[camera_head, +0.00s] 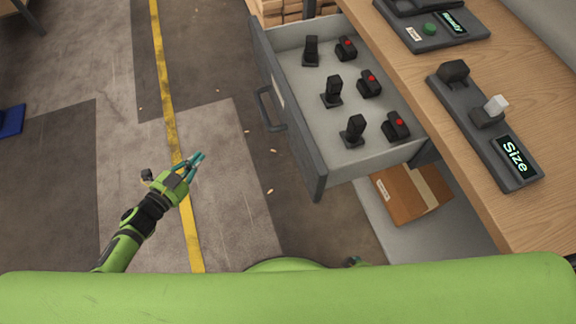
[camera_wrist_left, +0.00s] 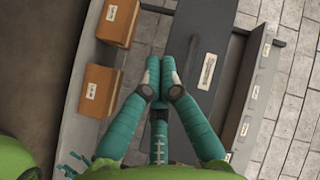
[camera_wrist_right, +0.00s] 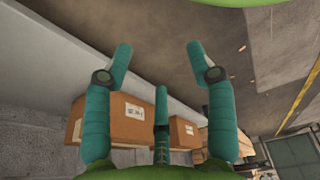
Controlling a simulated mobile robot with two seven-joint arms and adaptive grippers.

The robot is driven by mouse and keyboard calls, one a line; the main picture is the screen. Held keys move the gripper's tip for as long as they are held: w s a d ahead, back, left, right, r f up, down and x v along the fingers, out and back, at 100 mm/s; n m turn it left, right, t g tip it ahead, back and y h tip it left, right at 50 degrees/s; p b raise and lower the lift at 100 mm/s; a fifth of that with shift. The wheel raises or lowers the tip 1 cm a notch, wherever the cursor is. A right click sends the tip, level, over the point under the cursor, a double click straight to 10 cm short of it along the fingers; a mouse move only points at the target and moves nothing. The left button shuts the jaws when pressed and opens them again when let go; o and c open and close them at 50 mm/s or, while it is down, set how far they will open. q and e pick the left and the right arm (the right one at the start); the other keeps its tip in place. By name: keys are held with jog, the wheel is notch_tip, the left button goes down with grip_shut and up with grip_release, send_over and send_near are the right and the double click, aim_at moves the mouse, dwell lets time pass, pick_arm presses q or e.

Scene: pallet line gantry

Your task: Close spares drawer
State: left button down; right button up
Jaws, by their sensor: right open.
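The spares drawer (camera_head: 318,170) stands pulled out of the wooden bench in the head view, its dark front facing left with a bar handle (camera_head: 268,108). Several black switch-like parts, some with red tops, stand inside. My left gripper (camera_head: 200,156) is left of the drawer front, apart from the handle and over the floor. Its teal fingertips meet in the left wrist view (camera_wrist_left: 160,70), with nothing seen between them. My right gripper (camera_wrist_right: 160,60) is open and empty in the right wrist view. The bench edge hides the drawer's inner end.
The bench top (camera_head: 540,215) carries a "Size" console (camera_head: 485,125) and a "Ready" console (camera_head: 435,25). A cardboard box (camera_head: 410,192) sits on a low shelf under the bench. A yellow line (camera_head: 170,115) crosses the open floor left of the drawer.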

pick_arm(q)
jog(key=s+d+r+m+g+h+b, duration=0.1)
jog(key=d+r+m+g+h+b, duration=0.2)
jog(key=d+r+m+h+b, duration=0.45)
jog(key=m+g+h, duration=0.2)
jog(key=m+g, duration=0.4)
jog(key=m, duration=0.3)
send_near(299, 147)
jog(key=shift+n+t, duration=0.25)
jog(key=shift+t, duration=0.05)
jog(key=x, duration=0.6)
jog(key=shift+d+f+p, duration=0.3)
jog(key=shift+p, duration=0.05)
jog(key=shift+w+d, duration=0.15)
jog(key=shift+d, duration=0.1)
pick_arm(e)
jog(key=w+f+t, duration=0.1)
jog(key=w+f, duration=0.4)
jog(key=f, duration=0.1)
jog(key=shift+w+f+t, duration=0.3)
jog(key=shift+f, duration=0.05)
jog(key=shift+s+a, duration=0.1)
pick_arm(q)
jog(key=shift+d, duration=0.1)
